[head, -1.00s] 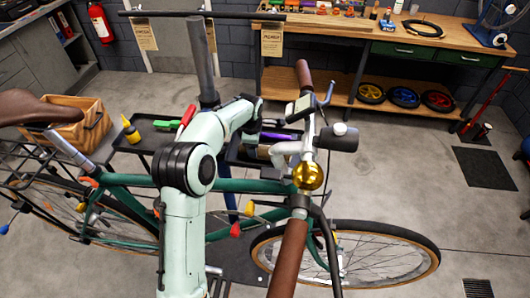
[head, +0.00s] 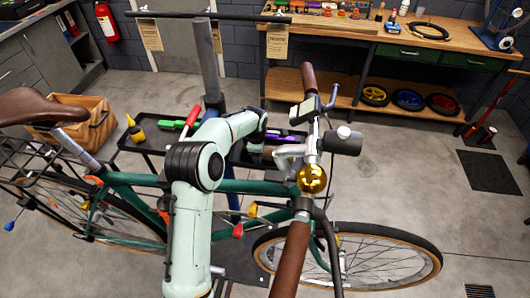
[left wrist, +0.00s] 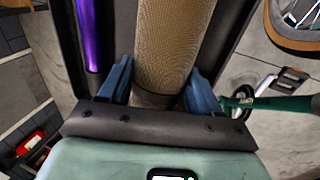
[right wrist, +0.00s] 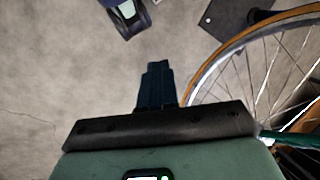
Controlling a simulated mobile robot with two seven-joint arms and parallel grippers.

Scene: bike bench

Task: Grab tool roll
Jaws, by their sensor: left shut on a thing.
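The tool roll, a tan woven cylinder (left wrist: 166,45), lies lengthwise between the two blue fingers of my left gripper (left wrist: 158,90) in the left wrist view. The fingers are shut on its sides near a dark band. In the head view my left arm reaches over the bike to the dark tray behind the handlebar, and its fingers and most of the roll are hidden there. My right gripper (right wrist: 157,85) shows only in the right wrist view, its fingers together with nothing seen between them, above the floor beside a bike wheel.
A purple cylinder (left wrist: 91,35) lies beside the roll in the dark tray. The green bike frame (head: 130,180), brown-gripped handlebar (head: 292,258) and front wheel (head: 375,265) stand close around my left arm.

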